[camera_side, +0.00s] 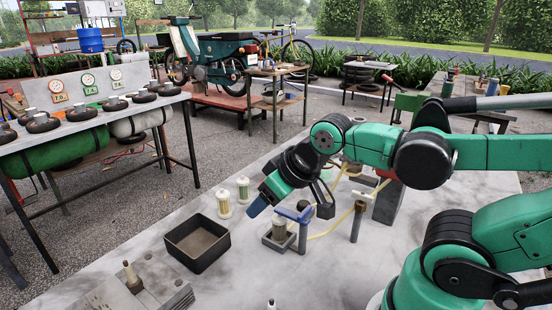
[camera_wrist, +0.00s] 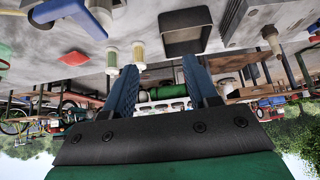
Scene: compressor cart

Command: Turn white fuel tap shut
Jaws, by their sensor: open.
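I cannot make out for certain which part is the white fuel tap. A post with a blue T-shaped handle (camera_side: 294,214) stands on the bench beside a small metal block with a cylinder (camera_side: 279,232), and a yellow hose (camera_side: 338,222) runs close by. Two pale, white-capped cylinders (camera_side: 224,204) (camera_side: 243,189) stand to the left; they also show in the wrist view (camera_wrist: 111,62) (camera_wrist: 138,55). My gripper (camera_side: 256,207) hangs above the bench between those cylinders and the blue handle, tilted down to the left. In the wrist view its two blue fingers (camera_wrist: 158,65) are apart with nothing between them.
A black open tray (camera_side: 197,242) lies left of my gripper on the grey bench. A slotted block with an upright pin (camera_side: 131,277) is at the front left. A capped post (camera_side: 357,222) stands right of the blue handle. The front middle of the bench is mostly clear.

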